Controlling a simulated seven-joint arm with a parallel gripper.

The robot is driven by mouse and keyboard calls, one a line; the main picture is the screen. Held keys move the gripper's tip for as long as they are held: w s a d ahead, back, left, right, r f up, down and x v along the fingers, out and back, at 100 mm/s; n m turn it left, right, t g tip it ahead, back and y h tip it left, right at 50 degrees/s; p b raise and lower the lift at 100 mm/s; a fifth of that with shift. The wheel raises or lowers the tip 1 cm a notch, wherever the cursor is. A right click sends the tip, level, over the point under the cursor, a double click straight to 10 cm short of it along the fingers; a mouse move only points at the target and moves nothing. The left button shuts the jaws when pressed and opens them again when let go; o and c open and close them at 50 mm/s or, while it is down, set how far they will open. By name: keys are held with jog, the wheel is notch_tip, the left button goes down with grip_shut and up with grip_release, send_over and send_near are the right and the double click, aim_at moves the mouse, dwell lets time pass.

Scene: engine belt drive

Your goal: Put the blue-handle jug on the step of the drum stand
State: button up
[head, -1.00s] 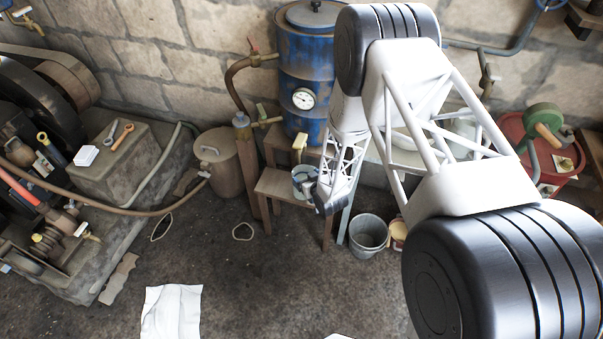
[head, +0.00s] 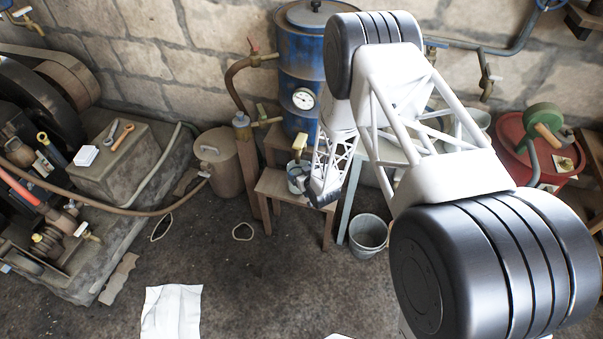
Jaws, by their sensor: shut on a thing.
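The blue-handle jug (head: 294,177) shows as a small grey can at the wooden step (head: 268,184) of the drum stand, in the middle of the head view. It looks upright, and I cannot tell whether its base touches the step or hangs just above it. My gripper (head: 308,188) is at the jug's right side, shut on it. The fingers and most of the jug's handle are hidden or too small to make out. The blue drum (head: 299,70) with a round gauge stands on the stand above and behind the step.
A pale yellowish fitting (head: 300,142) is close above the jug. A grey bucket (head: 368,234) stands on the floor right of the stand. A brown lidded can (head: 217,160) is left of it. The floor in front of the stand is clear.

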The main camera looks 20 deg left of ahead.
jog(key=shift+f, duration=0.15)
jog(key=o, duration=1)
jog(key=shift+s+d+r, duration=0.4)
jog(key=shift+d, duration=0.05)
jog(key=v, duration=1)
jog(key=shift+s+d+r, duration=0.15)
jog(key=shift+s+d, duration=0.05)
jog(key=shift+s, duration=0.05)
dwell(0.3)
